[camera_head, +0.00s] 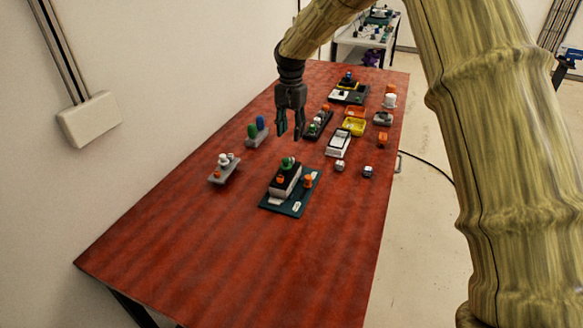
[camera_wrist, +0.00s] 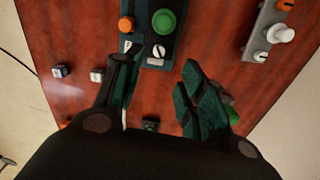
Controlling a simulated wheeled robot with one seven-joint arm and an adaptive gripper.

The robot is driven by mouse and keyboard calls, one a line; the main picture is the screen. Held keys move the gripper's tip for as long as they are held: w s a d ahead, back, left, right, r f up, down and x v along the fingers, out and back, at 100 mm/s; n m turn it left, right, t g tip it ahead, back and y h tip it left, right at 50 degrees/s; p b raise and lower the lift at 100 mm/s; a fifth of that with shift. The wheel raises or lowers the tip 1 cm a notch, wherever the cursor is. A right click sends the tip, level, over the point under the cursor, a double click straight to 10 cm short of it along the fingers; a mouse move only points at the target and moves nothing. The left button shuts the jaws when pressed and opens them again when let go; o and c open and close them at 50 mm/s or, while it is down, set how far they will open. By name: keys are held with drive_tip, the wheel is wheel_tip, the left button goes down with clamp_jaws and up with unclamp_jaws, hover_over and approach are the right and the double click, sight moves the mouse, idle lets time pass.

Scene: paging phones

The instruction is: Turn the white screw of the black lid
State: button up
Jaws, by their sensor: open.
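A black lid (camera_head: 285,181) tops a pale box on a teal base plate (camera_head: 287,208) near the middle of the table. A green knob (camera_head: 287,163) and an orange part show on it. In the wrist view, a round white slotted screw (camera_wrist: 159,52) sits on the black lid (camera_wrist: 150,46), just below the green knob (camera_wrist: 164,21). I cannot make the screw out clearly in the head view. My gripper (camera_head: 289,132) is open and empty, above the table beyond the lid. In the wrist view its fingertips (camera_wrist: 156,72) are spread, with the screw between and ahead of them.
A grey block with white knobs (camera_head: 224,170) stands left, and a grey block with green and blue pegs (camera_head: 257,138) behind it. Two small cubes (camera_head: 367,171) lie right. Trays and other parts crowd the far end. The table's near part is clear.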

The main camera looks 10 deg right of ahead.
sight(292, 158)
drive_tip(key=shift+m, duration=0.7)
wheel_tip(292, 158, down, 11)
drive_tip(key=shift+d+r, duration=0.15)
clamp_jaws()
